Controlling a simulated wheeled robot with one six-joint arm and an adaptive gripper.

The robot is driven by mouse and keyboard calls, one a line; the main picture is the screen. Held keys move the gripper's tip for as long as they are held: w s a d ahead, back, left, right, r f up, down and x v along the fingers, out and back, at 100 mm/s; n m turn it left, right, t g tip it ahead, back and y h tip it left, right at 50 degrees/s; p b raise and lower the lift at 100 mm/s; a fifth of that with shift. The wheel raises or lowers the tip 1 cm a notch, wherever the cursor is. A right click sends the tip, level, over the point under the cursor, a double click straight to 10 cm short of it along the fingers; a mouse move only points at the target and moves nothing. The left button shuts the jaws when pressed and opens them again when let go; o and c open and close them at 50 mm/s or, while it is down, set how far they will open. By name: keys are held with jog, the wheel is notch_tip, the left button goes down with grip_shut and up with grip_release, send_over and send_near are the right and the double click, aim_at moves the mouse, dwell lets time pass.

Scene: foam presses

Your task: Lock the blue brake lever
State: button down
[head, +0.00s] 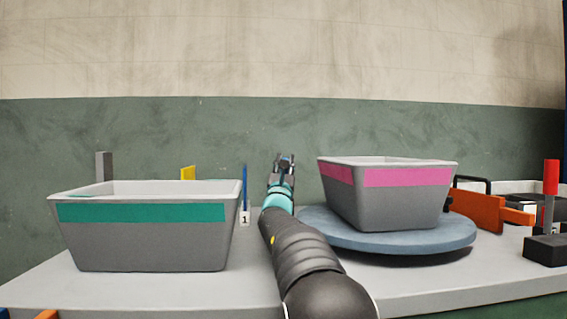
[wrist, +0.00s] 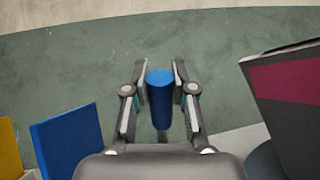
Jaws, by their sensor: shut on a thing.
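The blue brake lever shows in the wrist view as an upright blue cylindrical grip (wrist: 160,100) on a thin dark stem. My gripper (wrist: 160,76) is shut on this grip, with one finger on each side. In the head view my gripper (head: 285,160) is at the back of the table, between the two grey bins. The lever is mostly hidden there by my gripper and arm. The lower part and base of the lever are hidden in the wrist view by the body of my gripper.
A teal-banded grey bin (head: 145,243) stands left of my arm. A pink-banded bin (head: 388,208) sits on a blue-grey turntable (head: 440,238) on the right. A blue panel (wrist: 70,143) and yellow panel (wrist: 9,150) stand left of my gripper. An orange clamp-like part (head: 480,208) is farther right.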

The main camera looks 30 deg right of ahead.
jog(key=c, duration=0.9)
grip_release()
jog(key=shift+s+a+f, duration=0.15)
jog(key=shift+s+f, duration=0.15)
jog(key=shift+f, duration=0.05)
jog(key=s+a, duration=0.2)
jog(key=s, duration=0.1)
jog(key=s+a, duration=0.5)
jog(key=s, duration=0.2)
jog(key=shift+a, duration=0.15)
